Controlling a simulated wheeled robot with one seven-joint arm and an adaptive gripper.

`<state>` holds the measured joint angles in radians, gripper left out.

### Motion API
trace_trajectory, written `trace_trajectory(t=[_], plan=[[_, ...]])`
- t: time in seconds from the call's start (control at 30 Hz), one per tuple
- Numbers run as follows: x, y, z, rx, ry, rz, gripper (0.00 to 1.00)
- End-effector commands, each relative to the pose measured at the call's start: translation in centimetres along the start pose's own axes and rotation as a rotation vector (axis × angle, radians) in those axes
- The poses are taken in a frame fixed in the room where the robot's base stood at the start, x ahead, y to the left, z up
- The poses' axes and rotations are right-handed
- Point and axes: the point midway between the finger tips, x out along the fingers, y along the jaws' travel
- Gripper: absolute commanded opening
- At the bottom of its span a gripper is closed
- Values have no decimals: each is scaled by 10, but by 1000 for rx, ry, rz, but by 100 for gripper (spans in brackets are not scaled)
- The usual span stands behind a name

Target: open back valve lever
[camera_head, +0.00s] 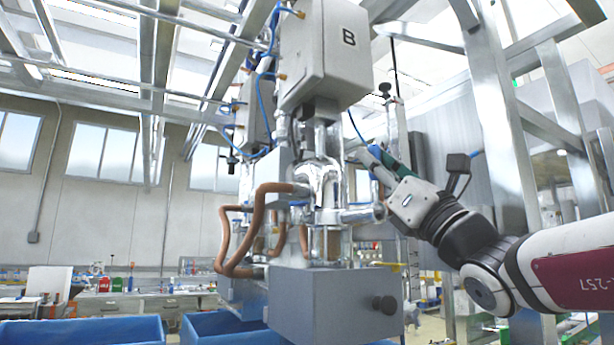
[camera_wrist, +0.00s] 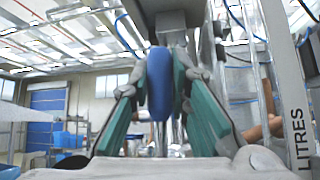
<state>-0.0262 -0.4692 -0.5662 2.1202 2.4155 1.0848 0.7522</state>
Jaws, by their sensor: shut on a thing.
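The back valve lever shows in the wrist view as a blue rounded handle (camera_wrist: 160,88), upright between the two green-padded fingers. My gripper (camera_wrist: 164,74) is closed around it, one finger on each side. In the head view my gripper (camera_head: 379,161) reaches in from the right, behind and beside the shiny metal valve body (camera_head: 325,185), below the white box marked B (camera_head: 325,50). A small blue part of the lever (camera_head: 374,151) shows at the fingertips there. The lever's pivot and its base are hidden.
A grey box with a black knob (camera_head: 340,305) hangs under the valve body. Brown hoses (camera_head: 262,225) loop at its left. Steel frame posts (camera_head: 500,120) stand close to my arm on the right. Blue bins (camera_head: 85,332) are at the lower left.

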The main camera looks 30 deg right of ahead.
Motion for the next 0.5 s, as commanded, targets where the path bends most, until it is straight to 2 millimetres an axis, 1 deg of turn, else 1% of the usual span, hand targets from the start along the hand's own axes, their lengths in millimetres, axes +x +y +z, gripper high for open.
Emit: trace_trajectory(t=[0.03,0.27,0.3,0.37,0.4,0.5], plan=[[-1,-2,-1,3,1,-7,0],[-1,-3,-1,3,1,-8,0],[-1,-3,-1,3,1,-8,19],[-1,-3,-1,3,1,-8,33],[-1,-2,-1,3,1,-7,38],[-1,-2,0,2,1,-5,38]])
